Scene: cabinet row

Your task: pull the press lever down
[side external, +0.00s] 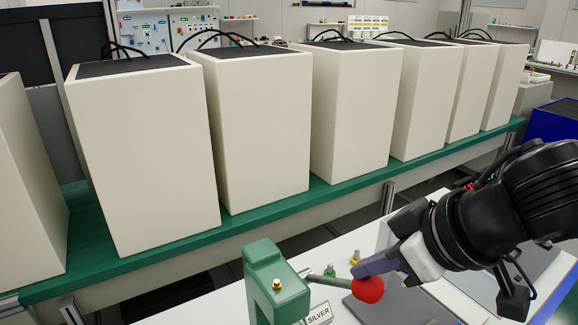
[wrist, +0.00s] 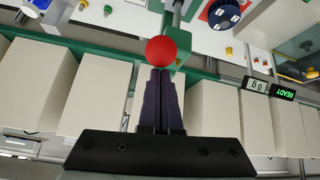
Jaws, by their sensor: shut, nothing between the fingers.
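The press (side external: 264,282) is a green body at the bottom of the side external view. Its grey metal lever (side external: 328,279) sticks out to the right and ends in a red ball knob (side external: 368,290). My gripper (side external: 362,269) is shut and empty, with its purple fingers at the top of the knob, touching it or very close. The press's lower part is cut off in the side external view.
A SILVER label (side external: 319,314) stands by the press on a white table (side external: 345,246). Behind is a green bench (side external: 280,206) with a row of tall cream cabinets (side external: 258,130). A READY display (wrist: 284,90) shows in the wrist view.

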